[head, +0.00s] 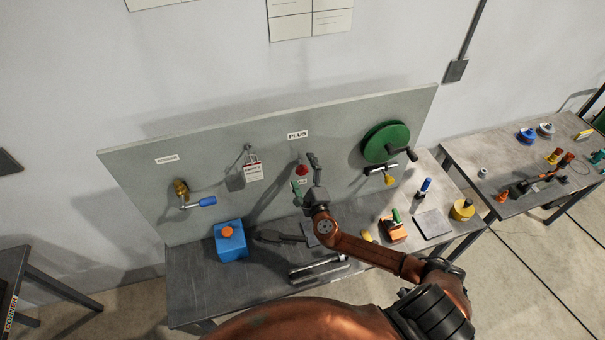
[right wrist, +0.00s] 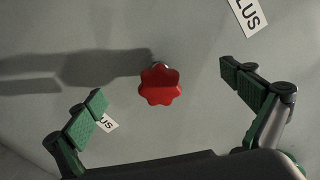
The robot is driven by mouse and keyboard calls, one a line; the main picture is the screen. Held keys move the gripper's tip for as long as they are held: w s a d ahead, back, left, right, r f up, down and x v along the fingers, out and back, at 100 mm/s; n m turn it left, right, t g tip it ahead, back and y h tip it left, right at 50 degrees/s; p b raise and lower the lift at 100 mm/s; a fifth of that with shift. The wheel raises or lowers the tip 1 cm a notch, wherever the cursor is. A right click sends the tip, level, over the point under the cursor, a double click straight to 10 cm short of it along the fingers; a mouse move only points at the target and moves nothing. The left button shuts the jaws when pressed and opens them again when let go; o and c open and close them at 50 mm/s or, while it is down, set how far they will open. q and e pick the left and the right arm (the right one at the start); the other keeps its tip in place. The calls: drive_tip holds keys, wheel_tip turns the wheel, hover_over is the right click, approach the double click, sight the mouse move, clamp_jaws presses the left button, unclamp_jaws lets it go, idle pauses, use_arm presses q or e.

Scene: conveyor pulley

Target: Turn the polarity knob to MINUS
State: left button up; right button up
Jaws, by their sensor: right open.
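The red polarity knob (head: 302,170) sits on the grey upright panel, with a PLUS label (head: 298,135) above it. A smaller label (head: 302,182) below the knob is partly hidden and too small to read in full. My right gripper (head: 307,177) is open in front of the knob. In the right wrist view the lobed red knob (right wrist: 160,85) lies between the open green-padded fingers of the gripper (right wrist: 172,100), with no finger touching it. Part of the PLUS label (right wrist: 248,14) shows at the top right, and part of the other label (right wrist: 106,123) is behind the left finger. My left gripper is not in view.
A blue container (head: 230,242), orange block (head: 392,232) and yellow cylinder (head: 462,209) stand on the bench. A second bench is at the right.

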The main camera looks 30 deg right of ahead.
sight(303, 173)
drive_tip(key=shift+p+v, duration=0.8)
drive_tip(key=shift+v, duration=0.65)
drive_tip(key=shift+p+v, duration=0.8)
drive_tip(key=shift+v, duration=1.3)
